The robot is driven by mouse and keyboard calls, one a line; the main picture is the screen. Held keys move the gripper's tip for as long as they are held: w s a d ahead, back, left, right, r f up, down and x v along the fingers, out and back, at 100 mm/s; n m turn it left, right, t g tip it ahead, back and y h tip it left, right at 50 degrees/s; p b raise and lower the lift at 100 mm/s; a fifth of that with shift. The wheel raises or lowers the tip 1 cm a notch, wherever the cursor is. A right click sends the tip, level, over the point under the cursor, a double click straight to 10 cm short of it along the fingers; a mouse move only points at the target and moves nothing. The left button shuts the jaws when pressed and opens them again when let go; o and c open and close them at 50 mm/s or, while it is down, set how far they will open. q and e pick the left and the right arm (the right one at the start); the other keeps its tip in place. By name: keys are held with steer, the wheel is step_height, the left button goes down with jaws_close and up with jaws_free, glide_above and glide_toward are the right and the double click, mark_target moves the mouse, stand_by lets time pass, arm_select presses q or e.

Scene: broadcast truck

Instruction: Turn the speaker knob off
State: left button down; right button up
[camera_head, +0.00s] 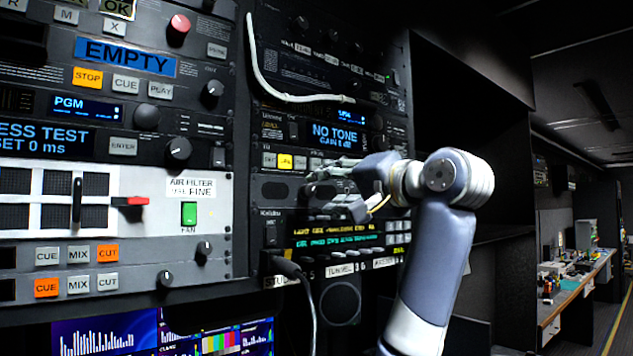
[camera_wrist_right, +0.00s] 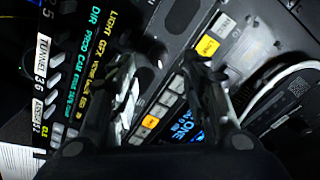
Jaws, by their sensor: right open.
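My right gripper (camera_head: 326,188) reaches in from the right to the rack, in front of a narrow panel with a dark oval grille (camera_head: 275,190). The gripper is open, with its fingers pointing at the panel. In the right wrist view its two fingers (camera_wrist_right: 162,68) stand apart on either side of a dark strip of this panel, and the oval grille (camera_wrist_right: 182,15) shows beyond them. I cannot tell whether a finger touches anything. My left gripper is not in view.
The NO TONE display unit (camera_head: 335,135) is above the hand, with a white cable (camera_head: 290,97) over it. The lit intercom panel (camera_head: 345,238) is just below. A black cable plug (camera_head: 280,265) sticks out at lower left. An aisle and a bench (camera_head: 580,290) lie right.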

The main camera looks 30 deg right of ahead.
mark_target(310, 192)
steer(key=w+p, duration=0.1)
steer(key=w, duration=0.2)
steer(key=shift+w+a, duration=0.1)
steer(key=shift+w, duration=0.25)
steer(key=shift+w+f, duration=0.1)
steer(key=shift+w, duration=0.65)
steer(key=shift+c, duration=0.4)
steer(key=c, duration=0.9)
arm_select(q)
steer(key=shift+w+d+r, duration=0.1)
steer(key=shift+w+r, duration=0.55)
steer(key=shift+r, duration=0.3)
arm_select(e)
jaws_close()
